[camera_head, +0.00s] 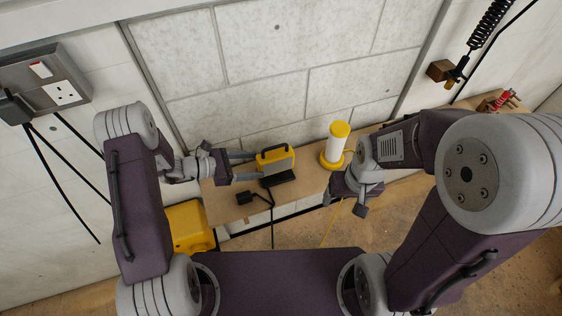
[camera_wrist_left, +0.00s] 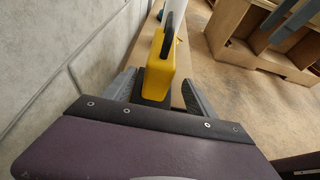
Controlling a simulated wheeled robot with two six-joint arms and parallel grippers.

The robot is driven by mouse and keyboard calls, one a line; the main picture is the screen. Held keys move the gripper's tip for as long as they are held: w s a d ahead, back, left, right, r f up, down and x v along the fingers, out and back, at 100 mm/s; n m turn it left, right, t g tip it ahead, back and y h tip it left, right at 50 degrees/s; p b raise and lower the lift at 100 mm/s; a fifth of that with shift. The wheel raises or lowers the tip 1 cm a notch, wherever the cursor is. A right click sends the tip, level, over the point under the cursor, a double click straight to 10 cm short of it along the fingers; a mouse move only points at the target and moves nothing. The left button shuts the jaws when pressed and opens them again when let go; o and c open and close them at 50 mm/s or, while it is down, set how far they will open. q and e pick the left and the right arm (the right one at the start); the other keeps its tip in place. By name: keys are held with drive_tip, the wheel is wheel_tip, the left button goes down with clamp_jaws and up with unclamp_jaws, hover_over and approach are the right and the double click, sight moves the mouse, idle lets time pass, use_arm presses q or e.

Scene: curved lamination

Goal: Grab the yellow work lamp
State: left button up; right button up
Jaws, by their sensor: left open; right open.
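The yellow work lamp (camera_head: 276,160) is a boxy yellow lamp with a grey face and a black handle on top. It stands upright at a black base on the wooden ledge against the wall. My left gripper (camera_head: 256,167) is open just left of it, fingers pointing at it. In the left wrist view the lamp's yellow side (camera_wrist_left: 160,73) shows ahead, between the open fingers (camera_wrist_left: 158,90); I cannot tell whether they touch it. My right gripper (camera_head: 346,204) is open and empty, near the ledge's front, below the white lantern.
A white lantern with yellow cap and base (camera_head: 337,146) stands right of the lamp on the ledge (camera_head: 222,205). A black adapter (camera_head: 244,198) with a cable lies in front. A yellow box (camera_head: 188,226) is below left. The block wall (camera_head: 270,90) rises close behind.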

sight(275, 163)
use_arm(q)
drive_tip(key=shift+x, duration=1.05)
drive_tip(key=shift+w+d+f, duration=0.15)
drive_tip(key=shift+d+f, duration=0.15)
drive_tip(key=shift+d, duration=0.3)
drive_tip(key=shift+w+p+x, duration=0.2)
drive_tip(key=shift+p+x, duration=0.2)
drive_tip(key=shift+x, duration=2.3)
drive_tip(key=shift+a+r, duration=0.1)
clamp_jaws()
